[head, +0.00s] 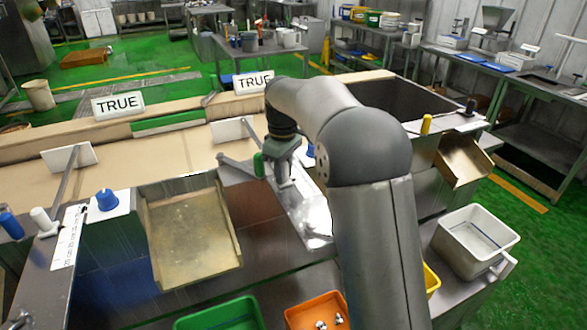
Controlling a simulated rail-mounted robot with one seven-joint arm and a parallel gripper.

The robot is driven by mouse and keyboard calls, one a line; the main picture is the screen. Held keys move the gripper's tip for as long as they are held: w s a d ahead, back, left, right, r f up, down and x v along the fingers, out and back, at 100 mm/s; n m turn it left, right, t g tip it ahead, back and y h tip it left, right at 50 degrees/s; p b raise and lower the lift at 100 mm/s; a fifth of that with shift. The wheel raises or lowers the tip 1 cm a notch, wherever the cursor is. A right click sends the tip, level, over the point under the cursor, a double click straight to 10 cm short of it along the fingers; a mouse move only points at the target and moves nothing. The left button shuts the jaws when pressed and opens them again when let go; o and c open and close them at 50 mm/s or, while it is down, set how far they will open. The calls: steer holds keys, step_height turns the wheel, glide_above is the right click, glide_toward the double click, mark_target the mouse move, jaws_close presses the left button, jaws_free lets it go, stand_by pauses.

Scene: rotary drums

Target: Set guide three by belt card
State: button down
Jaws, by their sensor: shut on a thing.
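My gripper (284,184) points down at the front edge of the tan belt (160,160), in the middle of the head view. It is shut on a guide's handle; the jaws and arm hide most of the grip. A white guide plate (230,130) stands on the belt just behind and left of it, with a dark guide bar (234,168) close by. Another guide plate (66,156) stands at the left on a slanting bar. Two white cards reading TRUE stand along the back rail, one at the left (118,104) and one near my arm (252,82).
A tan chute (192,240) slopes down at the front. A green bin (218,314), an orange bin (318,310) with small parts, and a white bin (478,240) stand below. My arm hides the belt's right part.

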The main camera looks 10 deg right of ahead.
steer(key=shift+s+r, duration=0.1)
steer(key=c, duration=1.2)
jaws_free()
step_height(320, 180, up, 17)
steer(key=shift+r+p, duration=0.15)
steer(key=shift+p, duration=0.7)
